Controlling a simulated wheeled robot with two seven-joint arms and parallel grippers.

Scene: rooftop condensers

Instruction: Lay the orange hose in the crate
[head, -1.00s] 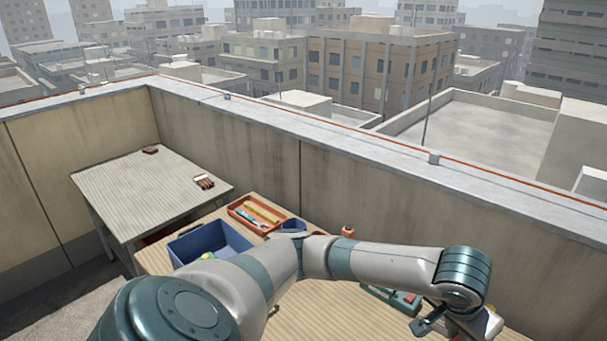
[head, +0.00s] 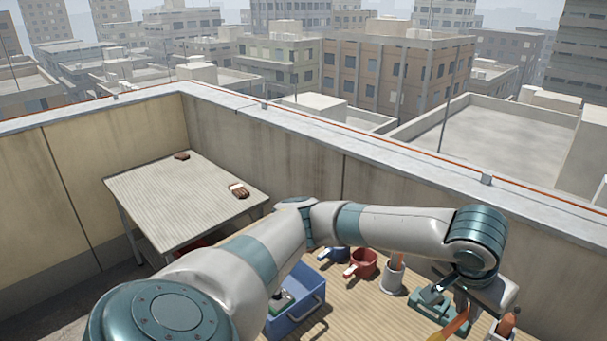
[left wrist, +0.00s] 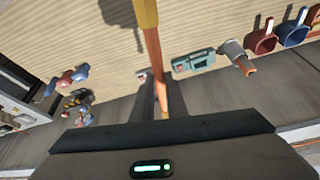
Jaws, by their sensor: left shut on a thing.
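The orange hose (head: 455,328) hangs below my left gripper (head: 466,306), near the table's right side in the head view. In the left wrist view the hose (left wrist: 152,50) runs as a yellow-orange length from the top edge down to my left gripper (left wrist: 163,113), which is shut on it. Much of the hose is out of view. The blue crate (head: 308,318) stands on the table at lower centre, left of the gripper and partly hidden by my left arm. A green and grey item lies in it. My right gripper is not in view.
On the wooden table stand a red mug (head: 362,264), a grey holder (head: 392,280) and a green case (head: 432,304). A second table (head: 180,205) at the left holds two small brown items. A parapet wall (head: 270,150) runs behind.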

